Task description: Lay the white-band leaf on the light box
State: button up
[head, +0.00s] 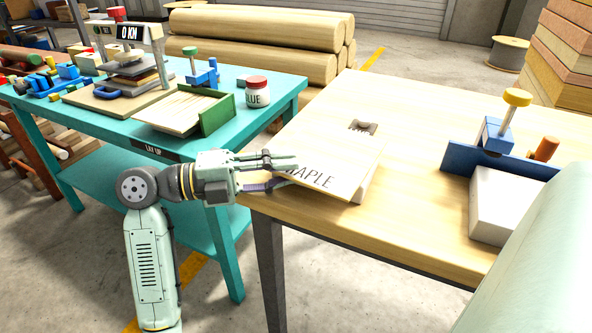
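My gripper (290,171) is at the left edge of the wooden table, its two fingers apart with a visible gap. The fingers overlap the near left corner of a pale, tilted panel (318,140) lettered "MAPLE", its first letter partly covered. I cannot tell whether the panel's edge lies between the fingers or behind them. A plain white block (497,205) sits at the right of the table. I cannot make out a white-band leaf or clearly identify the light box.
The wooden table (420,190) is clear in its middle. A blue fixture with a yellow-knobbed clamp (498,125) stands behind the white block. At left, a teal table (262,112) holds a glue jar (257,92), a green-edged tray (217,117) and a press (130,75).

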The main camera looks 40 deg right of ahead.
jog(key=v, duration=0.9)
jog(key=shift+s+a, duration=0.25)
jog(key=shift+a, duration=0.05)
jog(key=shift+r, duration=0.15)
